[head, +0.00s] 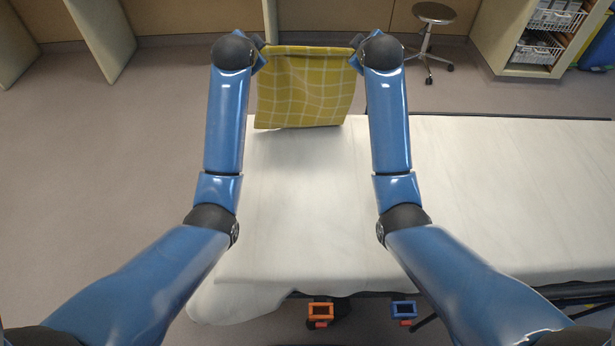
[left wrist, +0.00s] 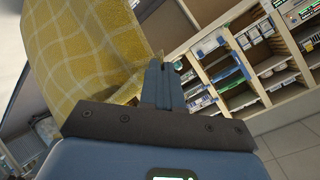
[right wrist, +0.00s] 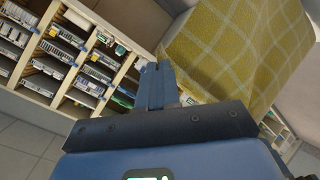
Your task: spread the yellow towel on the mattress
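The yellow checked towel (head: 305,90) hangs between my two grippers at the far edge of the mattress (head: 300,205), which has a white cover. Its lower edge hangs at or just above the mattress's far end; I cannot tell whether it touches. My left gripper (head: 262,52) is at the towel's upper left corner. In the left wrist view its fingers (left wrist: 160,82) are together with the towel (left wrist: 85,50) beside them. My right gripper (head: 354,52) is at the upper right corner. In the right wrist view its fingers (right wrist: 156,85) are together against the towel (right wrist: 240,45).
A round stool (head: 433,14) stands on the floor beyond the mattress. An open shelf unit with baskets (head: 536,48) is at the upper right. An orange bracket (head: 320,311) and a blue bracket (head: 404,309) sit at the near edge. The mattress surface is clear.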

